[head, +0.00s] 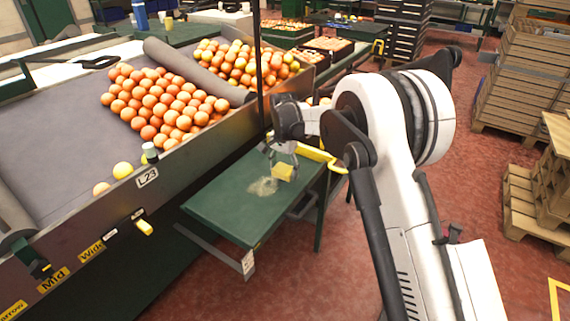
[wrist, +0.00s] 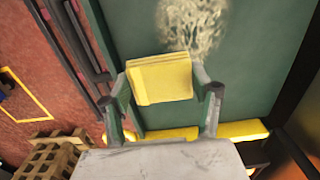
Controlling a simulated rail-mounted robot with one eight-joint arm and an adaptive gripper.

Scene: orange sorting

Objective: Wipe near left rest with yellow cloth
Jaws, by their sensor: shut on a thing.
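The green rest (head: 222,205) stands out from the side of the sorting bed, its flat top level. A pale dusty smudge (head: 263,186) lies on its top and also shows large in the wrist view (wrist: 192,22). My gripper (head: 283,161) is over the rest's far part, shut on the folded yellow cloth (head: 283,173). In the wrist view the cloth (wrist: 160,80) sits between the two fingers, beside the smudge. I cannot tell whether the cloth touches the rest.
A yellow bar (head: 318,155) runs along the rest's far edge. Oranges (head: 165,103) lie on the grey sorting bed (head: 60,165), whose dark side wall borders the rest. A dark upright post (head: 259,60) stands close to my gripper. Wooden pallets (head: 530,75) stand at right.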

